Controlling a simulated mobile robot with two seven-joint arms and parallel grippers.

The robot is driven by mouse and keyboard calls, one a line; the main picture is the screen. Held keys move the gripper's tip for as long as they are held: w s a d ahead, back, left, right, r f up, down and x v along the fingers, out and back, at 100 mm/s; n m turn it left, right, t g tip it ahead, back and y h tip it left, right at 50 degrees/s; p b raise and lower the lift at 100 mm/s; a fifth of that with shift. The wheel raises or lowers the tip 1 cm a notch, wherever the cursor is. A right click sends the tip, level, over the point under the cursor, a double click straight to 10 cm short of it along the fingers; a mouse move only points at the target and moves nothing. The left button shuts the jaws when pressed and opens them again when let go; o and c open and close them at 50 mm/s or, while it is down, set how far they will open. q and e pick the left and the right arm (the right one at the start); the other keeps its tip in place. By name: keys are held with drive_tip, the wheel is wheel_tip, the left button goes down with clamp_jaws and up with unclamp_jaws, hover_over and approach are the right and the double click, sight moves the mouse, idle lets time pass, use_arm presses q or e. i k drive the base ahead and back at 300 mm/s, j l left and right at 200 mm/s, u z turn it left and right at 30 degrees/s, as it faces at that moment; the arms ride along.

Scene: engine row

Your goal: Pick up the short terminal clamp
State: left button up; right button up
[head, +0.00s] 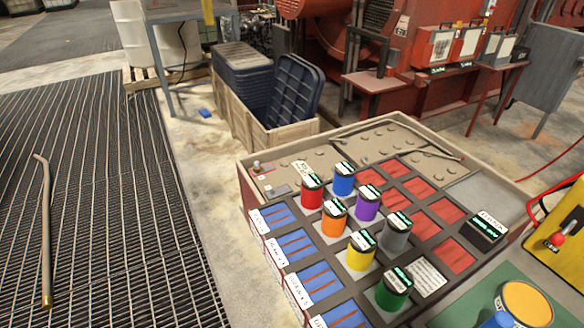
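I cannot pick out a short terminal clamp with certainty. The workbench (245,172) at the right has a raised rim and a grid of blue and red compartments. Coloured cylinders with labels stand on it: red (311,194), blue (343,181), purple (367,205), orange (334,220), grey (396,236), yellow (360,253) and green (393,292). A small item with a reddish top (257,166) sits at the bench's back left corner, too small to name. A black labelled box (486,230) stands at the right. Neither gripper shows.
A wooden crate with blue bins (290,132) stands behind the bench. A yellow panel with a red knob (562,237) and an orange-topped container (526,303) are at the right edge. A bent rod (45,235) lies on the grated floor, otherwise clear at left.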

sight(257, 168)
drive_tip(key=i+j+z, duration=0.15)
drive_tip(key=z, duration=0.25)
drive_tip(key=i+j+z, duration=0.15)
drive_tip(key=z, duration=0.3)
drive_tip(key=j+z, duration=0.4)
drive_tip(key=i+j+z, duration=0.15)
drive_tip(key=z, duration=0.3)
drive_tip(key=j+z, duration=0.2)
drive_tip(key=j, duration=0.35)
drive_tip(key=j+z, duration=0.15)
drive_tip(key=j, duration=0.45)
drive_tip(key=k+j+z, duration=0.2)
drive_tip(key=j, duration=0.35)
drive_tip(key=j+z, duration=0.15)
drive_tip(key=j, duration=0.4)
drive_tip(key=k+j, duration=0.1)
drive_tip(key=j, duration=0.8)
drive_tip(key=k+j, duration=0.15)
drive_tip(key=j, duration=0.8)
drive_tip(key=k+j, duration=0.15)
drive_tip(key=j, duration=0.3)
